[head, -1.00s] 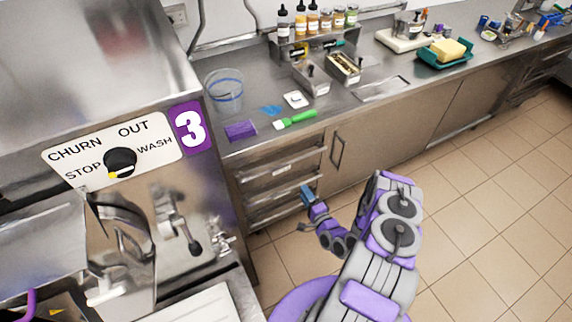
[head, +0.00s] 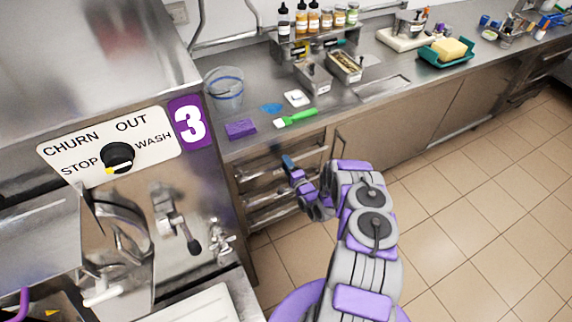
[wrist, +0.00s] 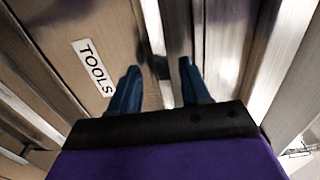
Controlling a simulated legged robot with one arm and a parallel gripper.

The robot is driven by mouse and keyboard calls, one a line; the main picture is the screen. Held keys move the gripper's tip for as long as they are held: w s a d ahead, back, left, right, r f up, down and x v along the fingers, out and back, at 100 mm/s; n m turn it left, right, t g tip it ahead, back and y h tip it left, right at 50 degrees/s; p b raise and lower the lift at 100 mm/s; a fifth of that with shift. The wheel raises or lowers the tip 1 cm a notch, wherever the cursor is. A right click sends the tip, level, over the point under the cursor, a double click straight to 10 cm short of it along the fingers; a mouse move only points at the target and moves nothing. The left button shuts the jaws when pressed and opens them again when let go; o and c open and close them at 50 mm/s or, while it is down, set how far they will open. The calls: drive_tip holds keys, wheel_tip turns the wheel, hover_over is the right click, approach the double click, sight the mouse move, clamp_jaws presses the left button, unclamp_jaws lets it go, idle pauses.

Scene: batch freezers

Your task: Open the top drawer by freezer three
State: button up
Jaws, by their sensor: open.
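Freezer three, marked by a purple 3 label (head: 191,122), stands at the left in the head view. Just right of it, under the steel counter, is a stack of drawers; the top drawer (head: 262,172) is the uppermost front, partly hidden by my gripper. My gripper (head: 288,163) is in front of this stack, near the top drawer's right part. In the wrist view my gripper (wrist: 160,85) has two blue fingers spread apart with nothing clearly between them. A drawer front with a TOOLS label (wrist: 95,68) is close beyond the left finger. Whether the fingers touch a handle I cannot tell.
The counter (head: 340,108) above holds a purple sponge (head: 240,128), a green-handled brush (head: 296,118), a clear container (head: 224,87) and bottles. A cabinet door (head: 375,140) is right of the drawers. The tiled floor (head: 480,220) at the right is clear.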

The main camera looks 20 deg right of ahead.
drive_tip(key=shift+w, duration=0.4)
clamp_jaws()
drive_tip(key=shift+s, duration=0.1)
idle(0.3)
